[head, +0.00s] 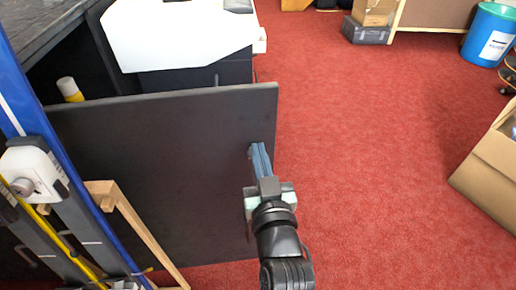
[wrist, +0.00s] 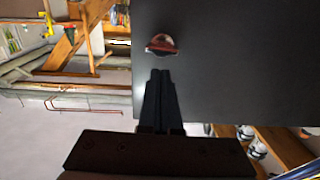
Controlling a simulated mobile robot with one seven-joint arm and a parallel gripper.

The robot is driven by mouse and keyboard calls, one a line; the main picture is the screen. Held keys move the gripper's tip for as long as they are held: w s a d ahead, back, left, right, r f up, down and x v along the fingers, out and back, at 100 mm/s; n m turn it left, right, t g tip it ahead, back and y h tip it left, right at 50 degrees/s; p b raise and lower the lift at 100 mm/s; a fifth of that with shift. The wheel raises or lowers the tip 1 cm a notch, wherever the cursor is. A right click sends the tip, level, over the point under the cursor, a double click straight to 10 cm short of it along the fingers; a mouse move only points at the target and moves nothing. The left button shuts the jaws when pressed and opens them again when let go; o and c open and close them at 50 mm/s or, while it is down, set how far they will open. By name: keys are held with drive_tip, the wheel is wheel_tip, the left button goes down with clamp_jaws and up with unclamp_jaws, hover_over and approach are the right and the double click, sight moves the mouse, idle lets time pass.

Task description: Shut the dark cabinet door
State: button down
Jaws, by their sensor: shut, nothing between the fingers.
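The dark cabinet door (head: 160,160) stands open, swung out from the dark cabinet (head: 195,78) at the left of the head view. Its free edge is at the right, over the red carpet. My gripper (head: 259,150) is shut and empty, in front of the door's face near that free edge. In the wrist view the shut fingers (wrist: 160,80) point at the dark door panel (wrist: 240,60), just below a shiny reddish knob (wrist: 161,45). I cannot tell whether the fingertips touch the door. The door's hinge side is hidden behind objects at the left.
A blue upright (head: 45,140), grey rails and a wooden frame (head: 140,230) stand close at the left. A yellow bottle with a white cap (head: 69,88) shows behind the door. A cardboard box (head: 490,160) is at the right. The red carpet (head: 370,130) between is clear.

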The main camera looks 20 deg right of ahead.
drive_tip(key=shift+x, duration=1.05)
